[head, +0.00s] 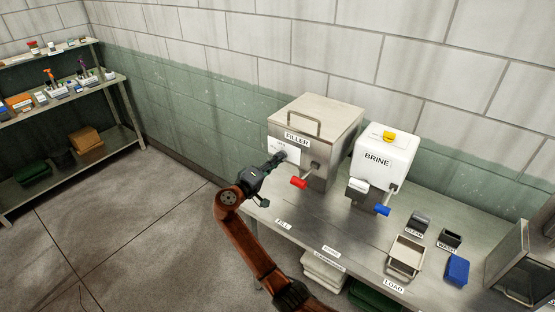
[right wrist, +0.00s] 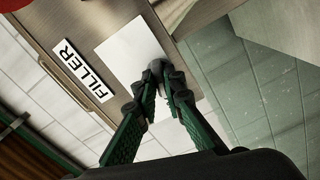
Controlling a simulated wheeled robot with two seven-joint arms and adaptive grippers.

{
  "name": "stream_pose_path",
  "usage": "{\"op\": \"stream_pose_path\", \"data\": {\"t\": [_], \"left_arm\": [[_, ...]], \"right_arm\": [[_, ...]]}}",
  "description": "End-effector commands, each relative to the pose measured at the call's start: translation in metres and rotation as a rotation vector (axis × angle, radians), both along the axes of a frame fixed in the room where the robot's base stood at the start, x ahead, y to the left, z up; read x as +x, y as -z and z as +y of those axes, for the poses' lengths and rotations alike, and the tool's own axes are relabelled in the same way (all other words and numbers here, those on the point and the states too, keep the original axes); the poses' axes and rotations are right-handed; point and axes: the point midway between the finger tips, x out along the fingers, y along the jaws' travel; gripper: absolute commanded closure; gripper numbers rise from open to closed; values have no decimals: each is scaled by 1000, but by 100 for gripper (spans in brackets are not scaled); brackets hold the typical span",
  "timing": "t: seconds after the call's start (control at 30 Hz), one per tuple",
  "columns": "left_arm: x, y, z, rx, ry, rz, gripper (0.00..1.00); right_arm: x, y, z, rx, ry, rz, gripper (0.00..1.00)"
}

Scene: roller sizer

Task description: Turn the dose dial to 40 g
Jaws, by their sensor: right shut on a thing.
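The metal FILLER machine (head: 322,125) stands on the bench, with a white plate (head: 291,153) on its front below the FILLER label. My right gripper (head: 277,159) is at the left part of that plate. In the right wrist view, my right gripper (right wrist: 161,82) is shut on a small grey knob, the dose dial (right wrist: 156,66), at the edge of the white plate (right wrist: 130,50). The fingers cover most of the dial, and its pointer and scale marks cannot be read. My left gripper is not in view.
A red-handled lever (head: 299,182) sticks out of the filler front, right of my gripper. The white BRINE machine (head: 383,155) with a blue handle stands to the right. Trays and a blue block (head: 457,270) lie on the bench (head: 345,225). Shelves (head: 60,100) stand far left.

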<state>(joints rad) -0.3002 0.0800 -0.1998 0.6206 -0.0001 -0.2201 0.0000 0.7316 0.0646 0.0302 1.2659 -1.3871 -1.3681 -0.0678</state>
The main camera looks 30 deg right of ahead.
Motion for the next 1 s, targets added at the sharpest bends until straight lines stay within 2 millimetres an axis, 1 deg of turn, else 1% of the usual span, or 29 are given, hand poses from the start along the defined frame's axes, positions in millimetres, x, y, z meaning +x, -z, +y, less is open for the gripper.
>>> {"op": "stream_pose_path", "data": {"t": [0.37,0.4,0.63,0.9,1.0], "left_arm": [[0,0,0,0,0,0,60],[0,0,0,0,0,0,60],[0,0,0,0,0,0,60],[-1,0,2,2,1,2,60],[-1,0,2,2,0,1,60]], "right_arm": [[1,0,1,-4,-3,5,100],[1,0,1,-4,-3,5,89],[0,0,0,-3,-1,4,74],[0,0,0,-2,-1,5,73],[-2,0,6,-2,-2,3,73]]}}
